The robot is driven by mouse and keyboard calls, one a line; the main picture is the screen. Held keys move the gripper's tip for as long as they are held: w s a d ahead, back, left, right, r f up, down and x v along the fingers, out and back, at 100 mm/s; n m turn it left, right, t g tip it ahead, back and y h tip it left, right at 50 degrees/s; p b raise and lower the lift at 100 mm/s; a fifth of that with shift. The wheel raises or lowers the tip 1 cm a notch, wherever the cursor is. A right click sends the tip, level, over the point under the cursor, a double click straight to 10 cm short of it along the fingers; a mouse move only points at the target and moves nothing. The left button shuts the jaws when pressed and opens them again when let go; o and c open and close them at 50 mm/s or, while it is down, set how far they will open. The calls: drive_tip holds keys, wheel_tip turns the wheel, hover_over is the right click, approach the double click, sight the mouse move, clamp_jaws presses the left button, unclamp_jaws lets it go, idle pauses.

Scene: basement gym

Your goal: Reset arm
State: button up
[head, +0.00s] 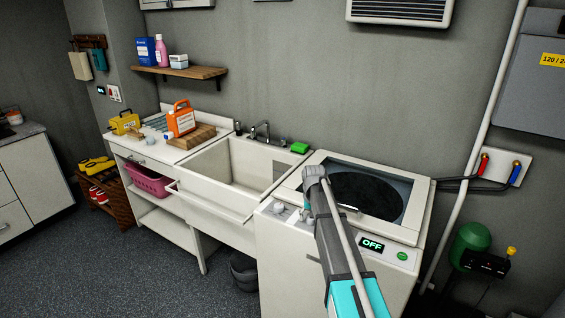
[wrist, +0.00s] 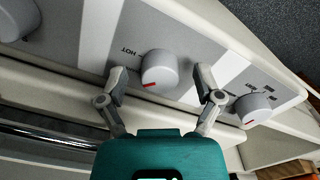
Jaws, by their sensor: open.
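My gripper (wrist: 160,80) is open in the wrist view, its two fingers spread either side of a round grey knob (wrist: 160,68) on the washer's control panel. The knob has a red mark at its lower left, and the word HOT is printed above and left of it. The fingers look clear of the knob, but I cannot tell how deep they reach.
A second knob (wrist: 253,108) is right of the gripper, and another (wrist: 18,18) is at the upper left. The washer's display (head: 372,245) reads OFF. A white sink (head: 213,177) stands left of the washer. A grey pipe (head: 476,150) runs up the wall at right.

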drive_tip(key=s+a+n, duration=0.1)
drive_tip(key=s, duration=2.7)
drive_tip(key=shift+s+a, duration=0.3)
drive_tip(key=shift+s, duration=0.05)
idle(0.4)
